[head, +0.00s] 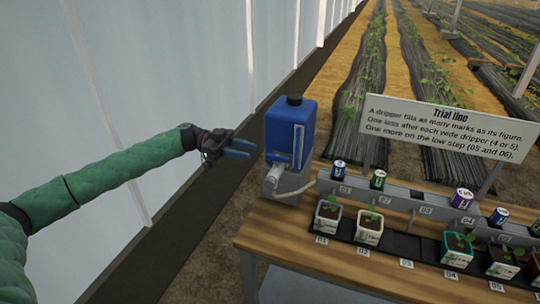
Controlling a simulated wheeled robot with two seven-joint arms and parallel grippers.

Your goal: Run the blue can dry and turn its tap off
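The blue can (286,112), with a dark cap, stands upright on a grey stand (273,183) at the left end of the wooden bench. A pale upright strip, possibly a level gauge, runs down its front right; I cannot read a level on it. A pale hose (296,195) curves out below the can. The tap is too small to make out, so its setting cannot be told. My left gripper (252,150), with blue fingers, is open and empty, just left of the can and apart from it. My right gripper is not in view.
The bench (262,236) carries a grey rail (404,196) with several numbered drippers above potted seedlings (368,227) in a black tray. A "Trial line" sign (450,128) stands behind. A pale wall (150,90) is on the left; planted rows lie beyond.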

